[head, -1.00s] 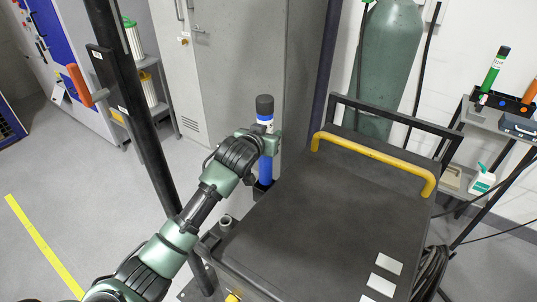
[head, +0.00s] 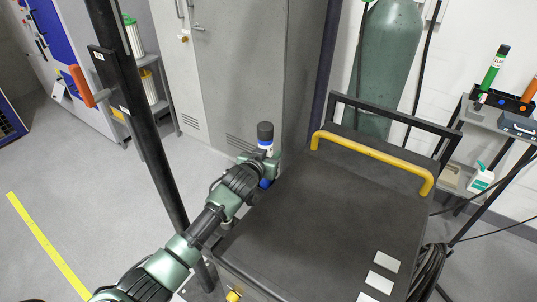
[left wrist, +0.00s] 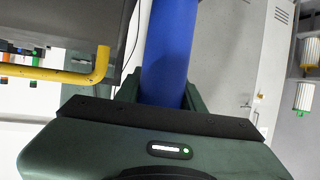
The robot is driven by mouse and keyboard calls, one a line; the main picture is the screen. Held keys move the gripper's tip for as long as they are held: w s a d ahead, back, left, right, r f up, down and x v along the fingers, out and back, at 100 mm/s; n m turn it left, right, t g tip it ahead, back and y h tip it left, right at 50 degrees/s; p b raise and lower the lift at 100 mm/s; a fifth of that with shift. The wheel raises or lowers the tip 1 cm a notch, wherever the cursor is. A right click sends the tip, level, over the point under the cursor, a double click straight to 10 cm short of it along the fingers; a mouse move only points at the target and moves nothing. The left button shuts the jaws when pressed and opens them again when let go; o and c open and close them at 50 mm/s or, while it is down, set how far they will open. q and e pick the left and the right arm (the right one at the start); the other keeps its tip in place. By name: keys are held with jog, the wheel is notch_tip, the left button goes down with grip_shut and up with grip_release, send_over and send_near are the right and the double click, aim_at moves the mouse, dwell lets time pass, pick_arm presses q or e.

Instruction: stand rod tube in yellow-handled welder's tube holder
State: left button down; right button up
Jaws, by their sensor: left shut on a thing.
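The blue rod tube (head: 265,184) has a black cap and white label. It stands roughly upright at the left side of the welder (head: 320,215) with the yellow handle (head: 378,154). My left gripper (head: 262,163) is shut on the tube below its label. In the left wrist view the tube (left wrist: 171,45) rises between the fingers (left wrist: 160,92), with the yellow handle (left wrist: 60,76) at left. The tube's lower end and the holder are hidden by my arm and the welder, so I cannot tell how far the tube is inside. My right gripper is not in view.
A black post (head: 150,125) stands left of my arm. A grey cabinet (head: 240,75) is behind the tube, and a green gas cylinder (head: 385,60) is behind the welder. A shelf at right holds a green tube (head: 495,68) and an orange one (head: 530,91).

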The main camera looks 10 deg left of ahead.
pick_arm(q)
jog(key=c, duration=0.9)
grip_release()
jog(key=b+v, duration=0.1)
jog(key=v, duration=1.1)
jog(key=shift+s, duration=0.1)
